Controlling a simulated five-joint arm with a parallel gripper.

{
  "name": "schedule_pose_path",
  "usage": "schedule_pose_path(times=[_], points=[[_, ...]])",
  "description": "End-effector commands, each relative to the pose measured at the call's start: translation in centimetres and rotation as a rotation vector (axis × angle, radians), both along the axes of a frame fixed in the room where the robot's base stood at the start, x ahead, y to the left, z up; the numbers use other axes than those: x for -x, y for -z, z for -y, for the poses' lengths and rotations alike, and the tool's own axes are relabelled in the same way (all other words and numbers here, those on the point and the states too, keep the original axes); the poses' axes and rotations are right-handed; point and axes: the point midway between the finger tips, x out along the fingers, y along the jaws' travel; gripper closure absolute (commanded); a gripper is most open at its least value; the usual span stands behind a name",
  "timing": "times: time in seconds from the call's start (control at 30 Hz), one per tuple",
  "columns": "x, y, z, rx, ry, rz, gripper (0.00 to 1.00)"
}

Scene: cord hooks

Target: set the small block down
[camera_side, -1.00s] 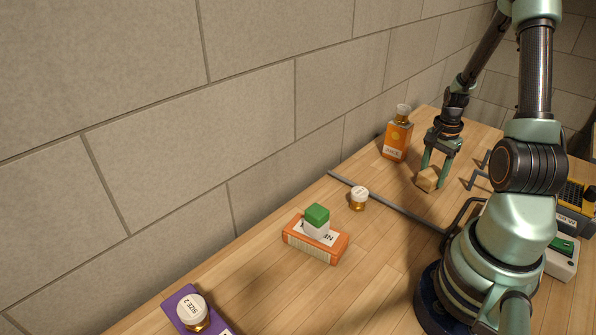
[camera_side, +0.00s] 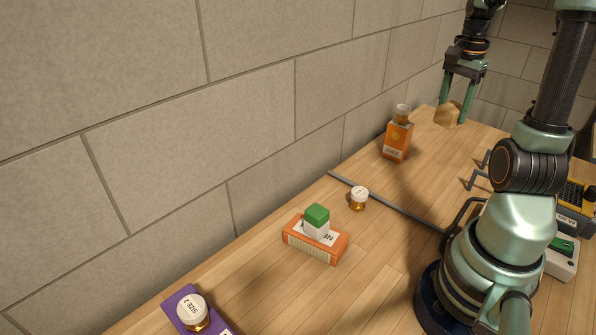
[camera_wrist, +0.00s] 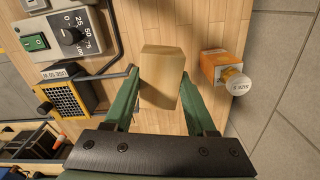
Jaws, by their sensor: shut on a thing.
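The small block (camera_side: 447,115) is plain light wood. My gripper (camera_side: 457,108) is shut on it and holds it up in the air above the far part of the table in the side view. The block looks slightly tilted there. In the wrist view the wooden block (camera_wrist: 162,76) sits between the two green fingers of my gripper (camera_wrist: 160,95), with the wooden table below it.
A dial box (camera_wrist: 68,35) stands left in the wrist view.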

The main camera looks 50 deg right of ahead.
Motion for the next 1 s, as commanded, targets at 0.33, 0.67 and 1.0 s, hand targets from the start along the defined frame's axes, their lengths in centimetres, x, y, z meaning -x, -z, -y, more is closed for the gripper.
schedule_pose_path(times=[0.33, 0.67, 1.0], points=[[-6.1, 0.0, -6.2, -0.001, -0.432, -0.001, 1.00], [-12.0, 1.0, -17.9, -0.001, -1.112, -0.001, 1.00], [-13.3, 1.7, -27.9, 0.000, -1.660, 0.000, 1.00]])
